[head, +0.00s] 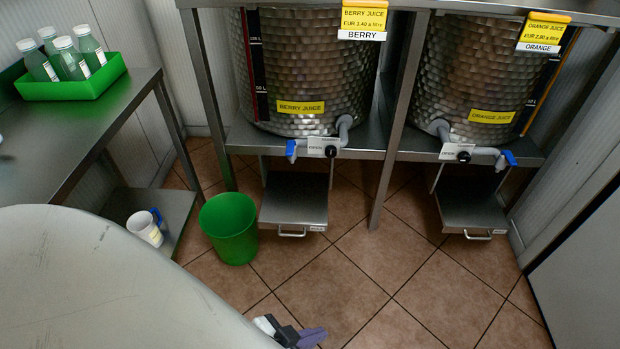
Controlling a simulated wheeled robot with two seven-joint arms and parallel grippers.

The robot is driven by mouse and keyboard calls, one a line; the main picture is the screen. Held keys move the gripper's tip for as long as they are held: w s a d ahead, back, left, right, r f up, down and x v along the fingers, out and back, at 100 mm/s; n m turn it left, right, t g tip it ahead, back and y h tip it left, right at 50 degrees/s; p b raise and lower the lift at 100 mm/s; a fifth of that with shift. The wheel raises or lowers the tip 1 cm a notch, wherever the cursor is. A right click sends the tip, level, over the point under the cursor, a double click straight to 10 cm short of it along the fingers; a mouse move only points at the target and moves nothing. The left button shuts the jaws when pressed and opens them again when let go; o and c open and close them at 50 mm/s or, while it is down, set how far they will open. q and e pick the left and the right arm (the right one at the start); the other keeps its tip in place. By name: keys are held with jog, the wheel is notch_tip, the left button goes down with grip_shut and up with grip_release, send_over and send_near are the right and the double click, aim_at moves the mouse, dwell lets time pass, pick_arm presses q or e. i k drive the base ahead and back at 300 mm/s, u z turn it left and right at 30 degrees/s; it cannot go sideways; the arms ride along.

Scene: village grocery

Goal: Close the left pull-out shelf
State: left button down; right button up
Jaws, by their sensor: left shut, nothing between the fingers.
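The left pull-out shelf (293,203) is a flat steel tray below the berry juice tank (305,75). It sticks out toward me under the tank stand, and its wire handle (292,234) is at the front edge. My left gripper (312,338) shows at the bottom edge of the head view, partly cut off. It is shut and empty, in front of the shelf and well apart from it. My right gripper is not in view.
A right pull-out shelf (470,208) also sticks out, under the orange juice tank (480,70). A green bin (229,228) stands just left of the left shelf. A steel side table (95,125) holds a green tray (72,88) of bottles; a jug (146,228) sits below.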

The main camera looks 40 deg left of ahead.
aim_at(292, 200)
jog(key=u, duration=0.4)
jog(key=i, duration=0.9)
jog(key=u, duration=0.75)
